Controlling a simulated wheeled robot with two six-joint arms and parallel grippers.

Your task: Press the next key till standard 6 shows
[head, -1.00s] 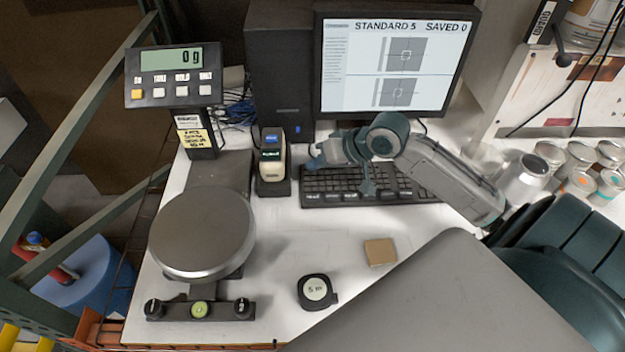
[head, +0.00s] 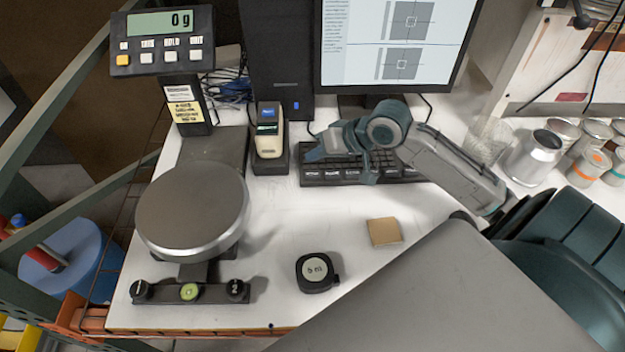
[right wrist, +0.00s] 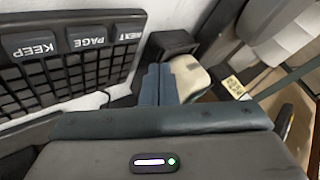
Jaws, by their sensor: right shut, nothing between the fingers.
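The keyboard (head: 408,174) lies on the white table below the monitor (head: 345,45). The monitor shows two grey square diagrams; its top line is cut off, so the standard number cannot be read. In the right wrist view the NEXT key (right wrist: 127,34) is at the keyboard's end, beside the PAGE key (right wrist: 87,37) and KEEP key (right wrist: 36,44). My right gripper (head: 310,153) is shut and empty over the keyboard's left end. Its shut fingers (right wrist: 161,84) appear to the right of the NEXT key in the wrist view. Contact cannot be told. My left gripper is out of view.
A label printer-like device (head: 269,143) stands just left of the keyboard. A scale pan (head: 192,207) and its display (head: 163,40) reading 0 g are at left. A tape measure (head: 316,272) and tan block (head: 384,232) lie in front. Cans (head: 535,155) stand at right.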

